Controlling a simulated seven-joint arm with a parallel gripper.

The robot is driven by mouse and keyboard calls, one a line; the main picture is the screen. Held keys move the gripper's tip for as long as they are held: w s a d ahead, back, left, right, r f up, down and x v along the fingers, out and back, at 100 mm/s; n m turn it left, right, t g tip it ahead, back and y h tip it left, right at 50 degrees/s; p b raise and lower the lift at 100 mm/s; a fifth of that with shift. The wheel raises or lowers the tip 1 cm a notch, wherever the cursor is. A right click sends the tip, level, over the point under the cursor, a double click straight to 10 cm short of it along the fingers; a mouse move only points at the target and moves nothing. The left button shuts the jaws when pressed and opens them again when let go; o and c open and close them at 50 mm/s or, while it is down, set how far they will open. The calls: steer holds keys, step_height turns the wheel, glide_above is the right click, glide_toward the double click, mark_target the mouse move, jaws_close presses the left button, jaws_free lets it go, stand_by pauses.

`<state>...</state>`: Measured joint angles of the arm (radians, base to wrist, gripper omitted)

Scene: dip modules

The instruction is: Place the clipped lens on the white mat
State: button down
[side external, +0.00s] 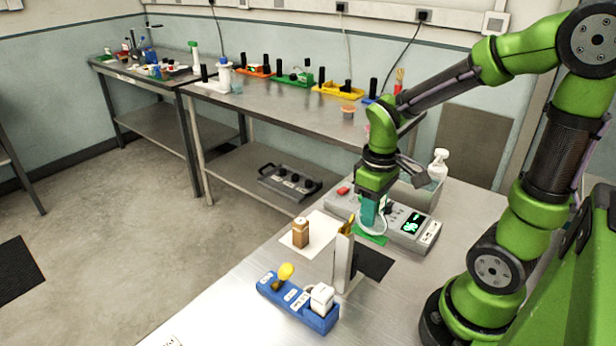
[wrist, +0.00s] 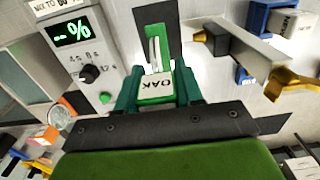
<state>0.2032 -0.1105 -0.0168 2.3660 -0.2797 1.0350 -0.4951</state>
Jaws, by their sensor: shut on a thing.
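A thin pale lens (wrist: 154,52) extends from the clip, seen nearly edge-on. In the side view the round lens (side external: 372,226) shows below the fingers; I cannot tell whether it touches anything. The white mat (side external: 325,222) lies left of my gripper, with a brown block-like object (side external: 301,233) standing on it.
The grey meter (side external: 424,233) with a lit display stands beside my gripper. An upright pale stand with a yellow top (side external: 343,262) is in front, near a black mat (side external: 375,263).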

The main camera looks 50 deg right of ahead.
steer(key=shift+r, duration=0.55)
steer(key=f, duration=0.3)
steer(key=shift+s+d, duration=0.1)
steer(key=shift+s, duration=0.15)
steer(key=shift+w+d+f, duration=0.1)
steer(key=shift+w+f, duration=0.1)
steer(key=shift+f, duration=0.05)
steer(key=shift+w+d+f, duration=0.6)
steer(key=shift+w+f, duration=0.25)
steer(key=shift+w, duration=1.65)
steer(key=shift+w+d+f, duration=0.6)
steer(key=shift+w+f, duration=0.2)
steer(key=shift+w, duration=1.7)
steer(key=shift+w+d+f, duration=0.6)
steer(key=shift+w+f, duration=0.25)
steer(key=shift+w, duration=1.65)
steer(key=shift+f, duration=0.1)
steer(key=c, duration=0.7)
jaws_free()
steer(key=shift+c, duration=0.2)
